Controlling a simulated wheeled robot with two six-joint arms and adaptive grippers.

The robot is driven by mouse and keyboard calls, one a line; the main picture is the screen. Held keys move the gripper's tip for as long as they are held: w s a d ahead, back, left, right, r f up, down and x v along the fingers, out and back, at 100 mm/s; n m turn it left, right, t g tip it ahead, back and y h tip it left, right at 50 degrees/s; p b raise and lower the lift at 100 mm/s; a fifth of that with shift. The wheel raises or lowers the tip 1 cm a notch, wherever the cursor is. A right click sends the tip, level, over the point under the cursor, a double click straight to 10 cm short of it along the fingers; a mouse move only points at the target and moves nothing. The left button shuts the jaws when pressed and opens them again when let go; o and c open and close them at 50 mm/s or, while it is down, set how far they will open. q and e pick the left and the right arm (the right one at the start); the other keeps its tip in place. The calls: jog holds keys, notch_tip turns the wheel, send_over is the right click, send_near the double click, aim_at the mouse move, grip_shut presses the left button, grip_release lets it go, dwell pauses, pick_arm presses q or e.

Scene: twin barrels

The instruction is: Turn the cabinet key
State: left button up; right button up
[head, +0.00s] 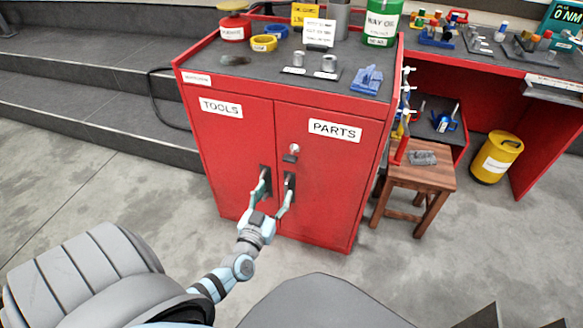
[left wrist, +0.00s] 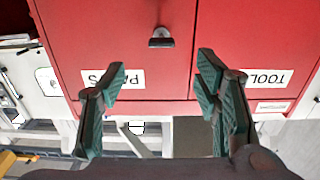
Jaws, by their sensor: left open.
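The red cabinet (head: 240,130) stands in the middle of the head view, with a TOOLS door on the left and a PARTS door on the right. On the PARTS door, near the seam, is a silver round lock with a dark key-like piece (head: 291,159) at it. It also shows in the left wrist view (left wrist: 161,42), where the cabinet appears upside down and the dark piece lies crosswise. My left gripper (head: 277,179) is open and empty, below the lock in the head view, its fingers overlapping the dark door handles. In the left wrist view its fingers (left wrist: 163,80) are spread wide, apart from the key.
Cans, tape rolls and small metal parts stand on the cabinet top (head: 245,72). A wooden stool (head: 410,178) stands to the right, with a yellow drum (head: 497,157) beyond it. Grey steps (head: 80,95) lie left. The floor before the cabinet has free room.

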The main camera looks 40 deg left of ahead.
aim_at(288, 161)
pick_arm(q)
jog(key=b+x, duration=0.1)
jog(key=x, duration=0.3)
jog(key=b+x, duration=0.2)
jog(key=x, duration=0.3)
jog(key=r+b+x, duration=0.1)
jog(key=b+x, duration=0.1)
jog(key=x, duration=0.3)
jog(key=shift+a, duration=0.1)
jog(key=shift+w+r, duration=0.1)
jog(key=shift+w, duration=0.1)
pick_arm(e)
jog(key=w+a+t, duration=0.1)
jog(key=w+a, duration=0.2)
jog(key=w, duration=0.5)
jog(key=shift+w+f+m+y, duration=0.2)
jog(key=shift+f+m+y, duration=0.1)
jog(key=shift+m, duration=0.1)
pick_arm(q)
jog(key=shift+c, duration=0.6)
pick_arm(e)
jog(key=shift+a, duration=0.1)
pick_arm(q)
jog(key=c, duration=1)
jog(key=shift+c, duration=0.2)
